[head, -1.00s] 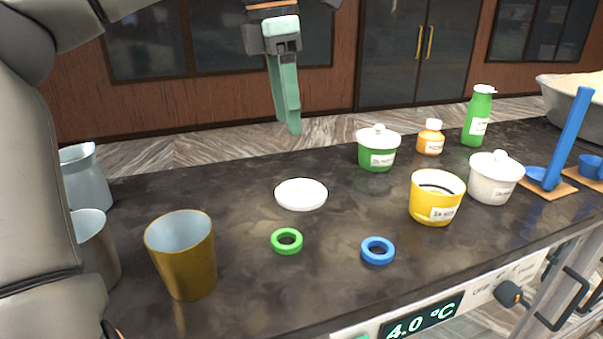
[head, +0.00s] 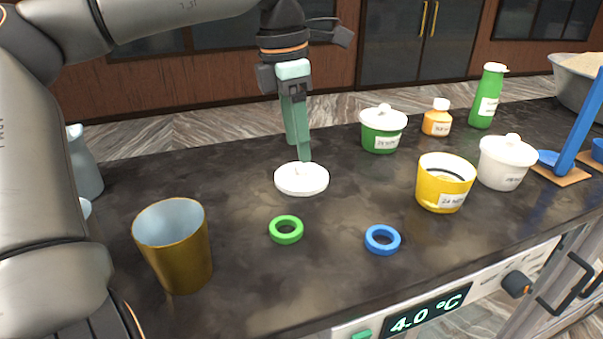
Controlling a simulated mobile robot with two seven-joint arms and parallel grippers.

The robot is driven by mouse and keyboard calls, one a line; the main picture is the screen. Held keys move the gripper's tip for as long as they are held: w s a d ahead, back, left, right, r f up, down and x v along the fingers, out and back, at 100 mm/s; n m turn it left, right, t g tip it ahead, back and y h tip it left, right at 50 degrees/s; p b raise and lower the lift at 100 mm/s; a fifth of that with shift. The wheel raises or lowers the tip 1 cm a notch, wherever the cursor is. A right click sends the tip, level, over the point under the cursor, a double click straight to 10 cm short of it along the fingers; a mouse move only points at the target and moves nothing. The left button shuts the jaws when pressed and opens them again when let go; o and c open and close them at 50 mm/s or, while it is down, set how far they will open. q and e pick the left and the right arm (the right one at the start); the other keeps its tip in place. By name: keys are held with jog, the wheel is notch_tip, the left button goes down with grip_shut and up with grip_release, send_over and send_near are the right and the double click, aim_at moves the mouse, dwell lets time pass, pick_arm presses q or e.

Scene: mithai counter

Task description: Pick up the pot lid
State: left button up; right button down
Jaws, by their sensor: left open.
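The pot lid (head: 301,183) is a white disc with a small knob, lying on the dark counter left of the pots. My left gripper (head: 304,160) points down right over the lid, with its green fingertips at the knob. It is open; the fingers partly hide the knob, and I cannot tell whether they touch it. The yellow pot (head: 444,184) stands uncovered to the right. My right gripper is not in view.
A green ring (head: 286,230) and a blue ring (head: 382,240) lie in front of the lid. A brass cup (head: 176,250) stands at left. A lidded green pot (head: 382,130), lidded white pot (head: 505,163), orange bottle (head: 437,119) and green bottle (head: 487,97) stand at right.

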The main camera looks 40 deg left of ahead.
aim_at(300, 164)
pick_arm(q)
jog(key=f, duration=0.3)
jog(key=shift+w+d+f, duration=0.15)
jog(key=shift+w+f, duration=0.05)
jog(key=shift+f, duration=0.15)
grip_shut()
